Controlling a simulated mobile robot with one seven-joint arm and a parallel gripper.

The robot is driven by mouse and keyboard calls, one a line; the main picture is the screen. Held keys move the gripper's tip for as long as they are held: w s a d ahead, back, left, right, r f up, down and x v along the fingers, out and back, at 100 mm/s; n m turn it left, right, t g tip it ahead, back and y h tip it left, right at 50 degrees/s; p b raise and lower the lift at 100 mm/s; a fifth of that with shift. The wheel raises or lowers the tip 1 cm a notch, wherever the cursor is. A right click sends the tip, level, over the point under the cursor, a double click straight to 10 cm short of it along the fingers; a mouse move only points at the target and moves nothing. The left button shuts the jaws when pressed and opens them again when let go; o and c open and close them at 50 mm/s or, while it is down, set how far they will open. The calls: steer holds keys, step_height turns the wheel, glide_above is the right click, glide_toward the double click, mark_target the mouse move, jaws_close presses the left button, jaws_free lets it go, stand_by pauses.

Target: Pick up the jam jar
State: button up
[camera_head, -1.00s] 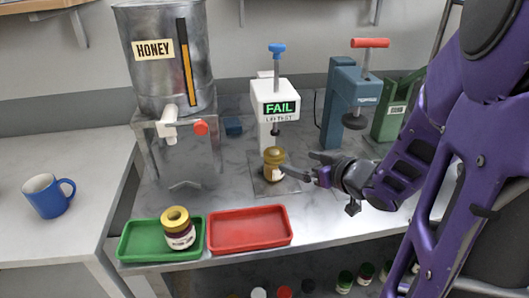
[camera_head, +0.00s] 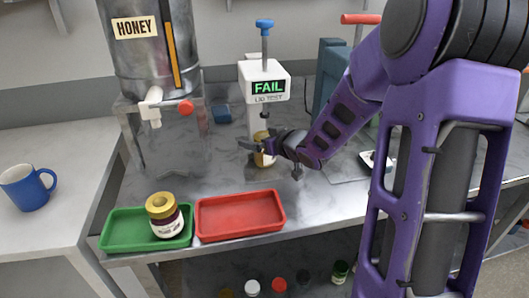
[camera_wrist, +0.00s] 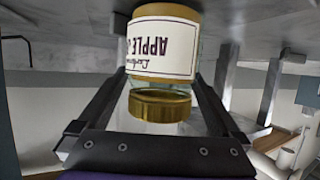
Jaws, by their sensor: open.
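A jar with a gold lid (camera_head: 264,158) stands under the press of the lid tester (camera_head: 264,86), whose screen reads FAIL. In the wrist view this jar (camera_wrist: 163,48) appears upside down, with a white label reading APPLE and its gold lid toward the picture's bottom. My gripper (camera_head: 254,147) is open at this jar, with its fingers on either side; I cannot tell whether they touch it. My arm and fingers partly hide the jar in the head view. A second jar (camera_head: 166,216), with a gold lid, dark contents and a white label, stands in the green tray (camera_head: 120,232).
An empty red tray (camera_head: 240,213) lies beside the green tray at the bench's front edge. A honey tank (camera_head: 150,50) on a stand is at the left back. A blue mug (camera_head: 26,188) sits on the left counter. My arm covers much of the right side.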

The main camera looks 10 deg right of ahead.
steer(key=shift+w, duration=0.1)
jaws_close()
stand_by(0.5)
steer(key=shift+r, duration=0.1)
